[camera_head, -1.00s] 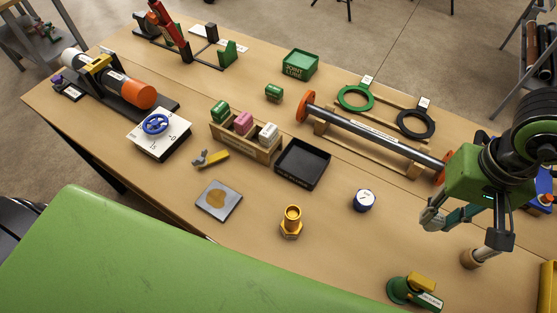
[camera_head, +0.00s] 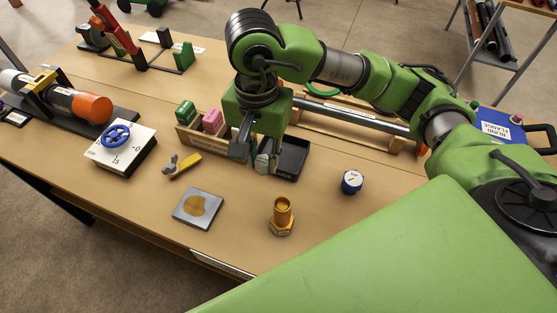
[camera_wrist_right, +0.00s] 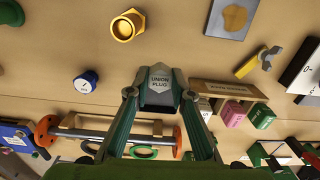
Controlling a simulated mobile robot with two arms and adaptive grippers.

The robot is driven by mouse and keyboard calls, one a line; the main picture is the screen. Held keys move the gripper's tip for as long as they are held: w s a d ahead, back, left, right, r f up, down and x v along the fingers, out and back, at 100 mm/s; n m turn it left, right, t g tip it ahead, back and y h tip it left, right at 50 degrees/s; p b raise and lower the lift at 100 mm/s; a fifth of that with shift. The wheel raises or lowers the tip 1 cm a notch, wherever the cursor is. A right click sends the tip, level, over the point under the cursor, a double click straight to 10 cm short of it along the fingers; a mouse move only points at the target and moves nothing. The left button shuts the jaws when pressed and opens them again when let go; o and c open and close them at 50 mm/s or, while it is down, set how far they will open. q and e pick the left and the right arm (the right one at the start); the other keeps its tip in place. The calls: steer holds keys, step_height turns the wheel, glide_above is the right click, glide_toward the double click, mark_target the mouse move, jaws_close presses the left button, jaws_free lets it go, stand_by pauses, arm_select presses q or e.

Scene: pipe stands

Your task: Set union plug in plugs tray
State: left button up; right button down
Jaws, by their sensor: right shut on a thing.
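The union plug (camera_wrist_right: 160,84) shows in the wrist view with a pale label reading "UNION PLUG". My right gripper (camera_wrist_right: 160,100) is shut on it, one finger on each side. In the head view my right gripper (camera_head: 254,155) points down at the left part of the black plugs tray (camera_head: 292,156). The gripper covers that part of the tray, and the plug is hard to make out there. I cannot tell whether the plug touches the tray. My left gripper is not in view.
A wooden rack with a green block (camera_head: 186,112) and a pink block (camera_head: 212,121) stands just left of the gripper. A long pipe (camera_head: 365,120) lies behind the tray.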

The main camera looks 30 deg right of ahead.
steer(key=w+d+f+p, duration=0.4)
steer(key=w+d+f, duration=0.5)
steer(key=shift+w+d, duration=0.1)
steer(key=shift+w, duration=0.05)
steer(key=shift+w+d+f, duration=0.2)
steer(key=shift+d+f, duration=0.05)
steer(key=shift+f, duration=0.15)
step_height(320, 180, down, 3)
steer(key=shift+r+p, duration=0.1)
steer(key=shift+p, duration=1.1)
steer(key=shift+f+b, duration=0.4)
steer(key=c, duration=1.8)
jaws_free()
steer(key=shift+r, duration=0.1)
